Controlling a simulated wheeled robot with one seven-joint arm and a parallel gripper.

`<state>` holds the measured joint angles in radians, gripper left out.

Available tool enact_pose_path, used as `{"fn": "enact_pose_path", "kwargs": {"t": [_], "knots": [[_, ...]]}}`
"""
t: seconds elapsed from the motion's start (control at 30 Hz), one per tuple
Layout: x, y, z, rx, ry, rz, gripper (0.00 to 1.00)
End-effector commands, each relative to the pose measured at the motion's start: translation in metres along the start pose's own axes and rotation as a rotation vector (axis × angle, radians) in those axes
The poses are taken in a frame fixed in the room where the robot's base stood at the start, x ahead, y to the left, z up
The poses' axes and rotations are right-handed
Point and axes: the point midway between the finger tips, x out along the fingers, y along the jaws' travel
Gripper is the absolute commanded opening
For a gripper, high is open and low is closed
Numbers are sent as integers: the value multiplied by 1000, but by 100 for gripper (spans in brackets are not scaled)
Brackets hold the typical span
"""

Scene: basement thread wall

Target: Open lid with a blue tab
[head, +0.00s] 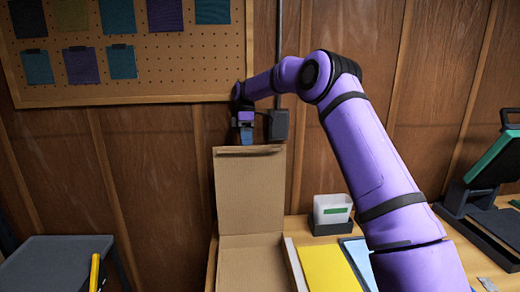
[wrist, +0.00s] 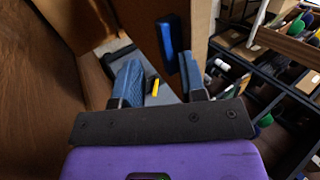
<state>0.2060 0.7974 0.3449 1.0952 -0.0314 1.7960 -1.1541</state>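The brown cardboard lid (head: 250,190) stands upright, raised open at the back of its box (head: 252,265). My gripper (head: 246,138) is just above the lid's top edge, pointing down. In the wrist view my gripper (wrist: 160,80) has its two blue-padded fingers apart, with nothing held between them. The blue tab (wrist: 168,48) shows on the brown lid panel, beyond the fingertips and apart from them. The tab cannot be made out in the head view.
A pegboard (head: 130,80) with fabric swatches hangs on the wood wall behind. A white bin (head: 332,209), a yellow sheet (head: 328,268) and a green-edged machine (head: 490,165) are right of the box. A grey table (head: 60,262) stands left. Loaded shelves (wrist: 265,75) show in the wrist view.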

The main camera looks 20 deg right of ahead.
Motion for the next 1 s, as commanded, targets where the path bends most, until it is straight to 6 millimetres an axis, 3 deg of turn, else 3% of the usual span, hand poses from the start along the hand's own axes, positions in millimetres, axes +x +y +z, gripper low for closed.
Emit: {"fn": "enact_pose_path", "kwargs": {"t": [0.1,0.27,1.0], "knots": [[-13,-11,2,0,1,5,38],[-6,-26,6,1,2,5,38],[44,-130,34,2,1,7,38]]}}
